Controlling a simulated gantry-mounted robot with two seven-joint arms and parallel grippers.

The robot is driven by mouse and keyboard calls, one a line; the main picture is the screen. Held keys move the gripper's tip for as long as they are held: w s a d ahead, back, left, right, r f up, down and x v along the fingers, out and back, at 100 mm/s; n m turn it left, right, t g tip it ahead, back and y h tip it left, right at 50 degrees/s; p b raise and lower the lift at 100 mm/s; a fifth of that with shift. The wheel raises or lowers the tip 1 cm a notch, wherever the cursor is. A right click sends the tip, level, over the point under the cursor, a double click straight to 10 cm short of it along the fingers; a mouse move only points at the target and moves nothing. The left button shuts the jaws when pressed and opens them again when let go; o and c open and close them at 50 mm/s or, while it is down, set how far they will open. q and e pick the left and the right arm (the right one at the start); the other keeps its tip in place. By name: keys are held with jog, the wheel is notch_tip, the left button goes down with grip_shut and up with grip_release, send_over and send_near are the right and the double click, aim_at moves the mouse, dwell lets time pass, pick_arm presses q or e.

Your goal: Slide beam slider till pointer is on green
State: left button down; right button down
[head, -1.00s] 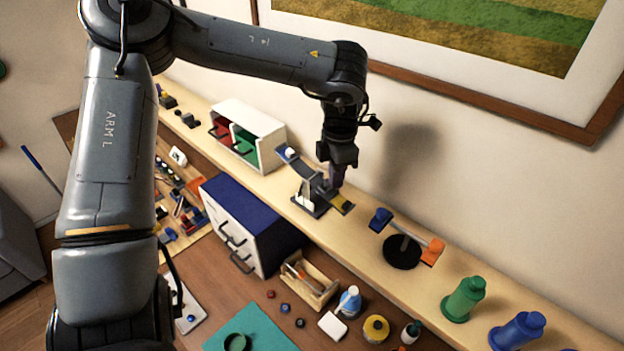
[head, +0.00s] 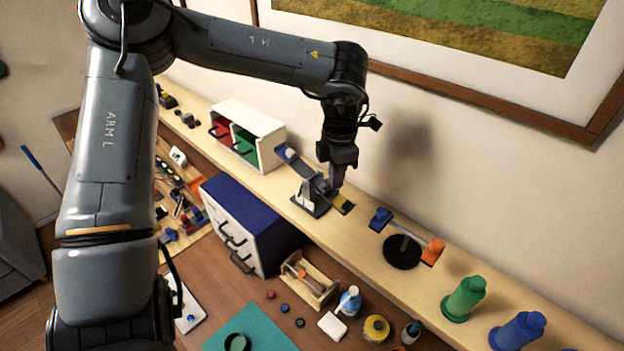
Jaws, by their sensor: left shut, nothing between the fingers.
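The beam balance (head: 309,198) stands on the wooden shelf, with a grey post and a tilted dark beam. My left gripper (head: 336,184) points down at the right part of the beam, shut with nothing held. Its fingers hide part of the beam, and I cannot tell whether they touch the slider. The slider, the pointer and any green mark are too small or hidden to make out. My right gripper is not in view.
A white cabinet with red and green drawers (head: 262,118) stands left of the balance. The wall is close behind.

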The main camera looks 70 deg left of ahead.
pick_arm(q)
jog(key=shift+f, duration=0.3)
jog(key=shift+f+b, duration=0.45)
jog(key=shift+f, duration=0.25)
jog(key=shift+f, duration=0.4)
